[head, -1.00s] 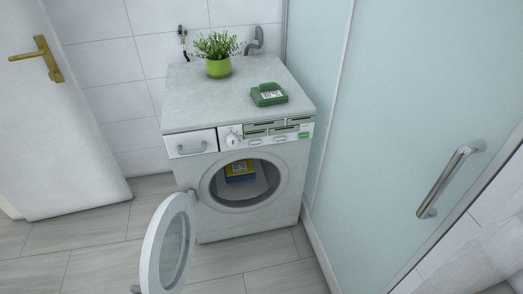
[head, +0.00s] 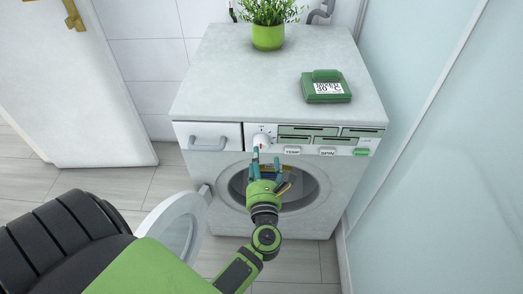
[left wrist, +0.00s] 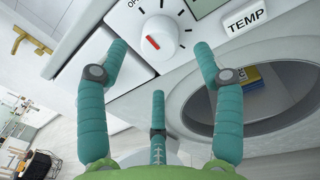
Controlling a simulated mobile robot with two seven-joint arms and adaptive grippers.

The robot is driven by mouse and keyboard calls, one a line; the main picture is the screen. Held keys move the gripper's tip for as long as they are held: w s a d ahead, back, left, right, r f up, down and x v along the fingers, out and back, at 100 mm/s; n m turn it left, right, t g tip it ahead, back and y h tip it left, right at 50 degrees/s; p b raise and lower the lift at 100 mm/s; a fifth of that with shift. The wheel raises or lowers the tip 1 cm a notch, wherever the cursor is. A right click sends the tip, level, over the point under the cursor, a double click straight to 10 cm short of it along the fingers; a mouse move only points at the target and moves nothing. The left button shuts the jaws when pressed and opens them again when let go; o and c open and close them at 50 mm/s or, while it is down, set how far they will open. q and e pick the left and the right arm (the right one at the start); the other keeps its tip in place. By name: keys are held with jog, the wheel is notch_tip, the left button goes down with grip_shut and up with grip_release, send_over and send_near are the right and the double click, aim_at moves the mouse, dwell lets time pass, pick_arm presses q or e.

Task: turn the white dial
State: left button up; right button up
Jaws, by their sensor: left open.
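The white dial (head: 261,139) is on the front panel of the washing machine (head: 240,75), right of the drawer. In the left wrist view the dial (left wrist: 160,36) shows a red pointer mark and tick marks around it. My left gripper (head: 267,160) is just in front of and below the dial in the head view. In the left wrist view its teal fingers (left wrist: 160,60) are spread open, with the dial beyond and between the two upper fingertips. The fingers appear apart from the dial. My right gripper is not in view.
The round door (head: 180,225) hangs open at the lower left, beside my left arm. A box (left wrist: 250,78) sits in the drum. A green device (head: 325,88) and a potted plant (head: 268,35) stand on top. A glass panel (head: 430,150) closes off the right side.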

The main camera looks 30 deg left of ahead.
aim_at(261, 149)
pick_arm(q)
jog(key=x, duration=0.4)
jog(key=shift+w+a+p, duration=0.15)
jog(key=shift+w+p, duration=0.15)
jog(key=c, duration=1.1)
jog(key=shift+c, duration=0.2)
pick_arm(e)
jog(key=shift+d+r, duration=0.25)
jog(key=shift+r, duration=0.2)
